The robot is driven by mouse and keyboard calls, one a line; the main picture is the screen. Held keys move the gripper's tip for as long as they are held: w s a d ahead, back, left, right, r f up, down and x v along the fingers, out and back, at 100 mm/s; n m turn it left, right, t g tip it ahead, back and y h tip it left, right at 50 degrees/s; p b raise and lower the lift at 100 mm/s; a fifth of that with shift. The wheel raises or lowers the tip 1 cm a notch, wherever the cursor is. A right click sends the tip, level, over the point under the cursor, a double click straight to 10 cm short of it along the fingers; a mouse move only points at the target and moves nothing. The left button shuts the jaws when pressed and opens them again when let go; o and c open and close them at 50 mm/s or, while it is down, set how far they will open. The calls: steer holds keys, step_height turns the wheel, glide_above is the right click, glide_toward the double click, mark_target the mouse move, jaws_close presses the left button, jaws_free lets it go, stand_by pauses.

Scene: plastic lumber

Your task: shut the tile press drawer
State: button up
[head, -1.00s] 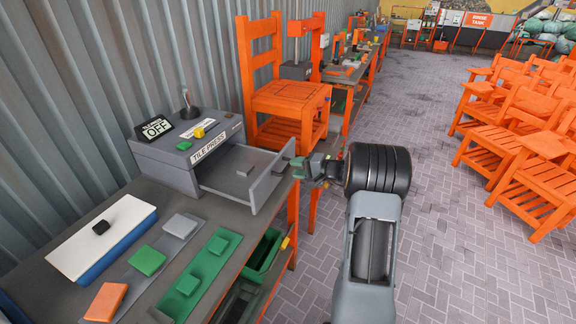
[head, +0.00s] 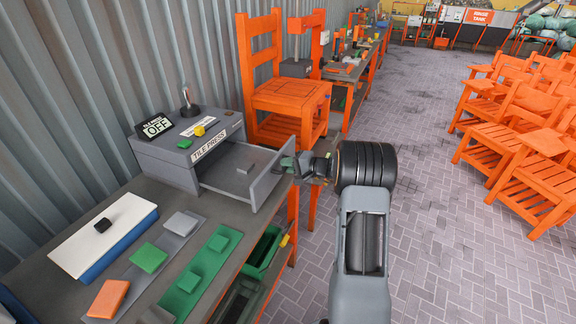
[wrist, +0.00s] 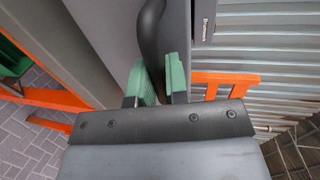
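The grey tile press (head: 190,150) stands on the workbench, its display reading OFF. Its drawer (head: 268,190) is pulled out to the right, with a grey tile (head: 246,168) inside. My gripper (head: 290,165) is at the outer face of the drawer front. In the wrist view, the dark curved drawer handle (wrist: 150,35) runs between the two green fingers of my gripper (wrist: 160,70). The fingers stand close on both sides of it and look shut on it. Their contact is partly hidden.
A white and blue block (head: 105,235), a green tray (head: 207,262) and several coloured tiles lie on the workbench (head: 185,220). A green bin (head: 262,250) sits below. An orange chair (head: 285,100) stands behind the drawer.

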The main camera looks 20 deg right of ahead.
jaws_close()
